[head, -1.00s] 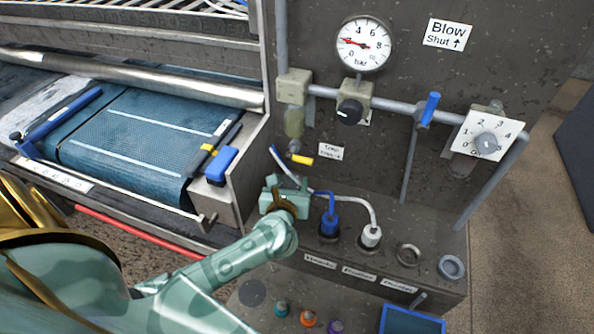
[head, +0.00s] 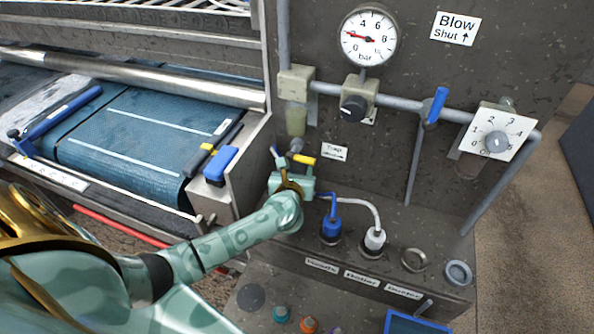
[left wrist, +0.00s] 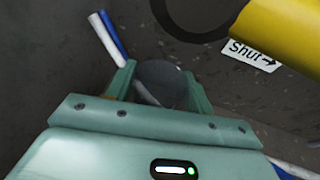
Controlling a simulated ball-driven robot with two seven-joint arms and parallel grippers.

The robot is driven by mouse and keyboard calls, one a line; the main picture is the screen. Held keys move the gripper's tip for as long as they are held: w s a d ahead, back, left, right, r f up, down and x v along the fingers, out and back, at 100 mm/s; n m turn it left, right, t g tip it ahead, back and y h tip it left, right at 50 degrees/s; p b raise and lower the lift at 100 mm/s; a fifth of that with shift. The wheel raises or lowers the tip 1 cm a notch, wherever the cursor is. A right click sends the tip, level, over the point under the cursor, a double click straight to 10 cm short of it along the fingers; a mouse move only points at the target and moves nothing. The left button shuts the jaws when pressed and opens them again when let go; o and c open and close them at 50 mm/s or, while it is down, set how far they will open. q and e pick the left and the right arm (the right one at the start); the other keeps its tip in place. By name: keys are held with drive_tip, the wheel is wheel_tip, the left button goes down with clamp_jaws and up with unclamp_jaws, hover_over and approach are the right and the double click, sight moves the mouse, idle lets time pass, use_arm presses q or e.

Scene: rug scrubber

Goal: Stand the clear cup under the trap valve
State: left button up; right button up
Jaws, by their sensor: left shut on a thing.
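My left gripper (head: 291,178) is just below the trap valve, whose yellow handle (head: 304,159) sticks out to the right. The handle also shows large and close at the top right of the left wrist view (left wrist: 285,35). In that view my fingers (left wrist: 158,86) close around a dark-looking, see-through round thing, apparently the clear cup (left wrist: 160,80). In the head view the cup is hidden by the gripper, and I cannot tell whether it stands straight under the valve outlet. My right gripper is not in view.
A blue plug (head: 331,229) and a white plug (head: 374,239) stand on the ledge right of my gripper. Their hoses run behind it. The trap bowl (head: 296,121) hangs above. A blue-handled block (head: 220,162) lies to the left.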

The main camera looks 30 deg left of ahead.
use_arm(q)
drive_tip(key=shift+f, duration=0.2)
drive_tip(key=o, duration=1)
drive_tip(key=shift+c, duration=0.2)
drive_tip(key=shift+r, duration=0.1)
drive_tip(key=shift+r, duration=0.2)
drive_tip(key=shift+s+d+r, duration=0.1)
drive_tip(key=shift+s+d, duration=0.1)
drive_tip(key=shift+s, duration=0.15)
drive_tip(key=p+v, duration=0.3)
drive_tip(key=v, duration=0.8)
drive_tip(key=shift+s, duration=0.15)
